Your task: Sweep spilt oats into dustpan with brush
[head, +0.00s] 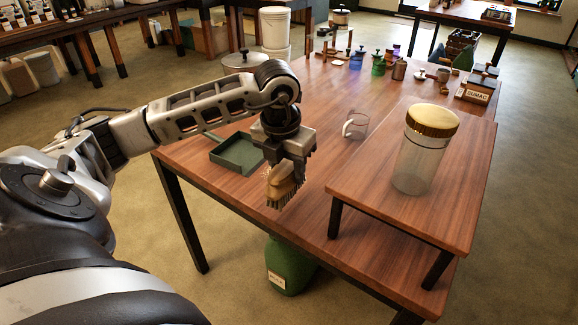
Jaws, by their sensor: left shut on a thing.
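My left gripper (286,158) points down over the front part of the wooden table and is shut on a brush (282,187). The brush has a tan body, and its dark bristles point down, close to the table top; I cannot tell whether they touch it. A green dustpan (238,154) lies on the table just left of the brush, with its handle toward the upper left. A few pale specks, likely oats (267,171), show on the table between the dustpan and the brush. The gripper and brush hide part of the table there. My right gripper is not in view.
A raised wooden stand (455,205) at the right holds a tall clear jar (420,165) with a gold lid. A glass mug (355,126) stands between brush and stand. A green container (288,268) is under the table.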

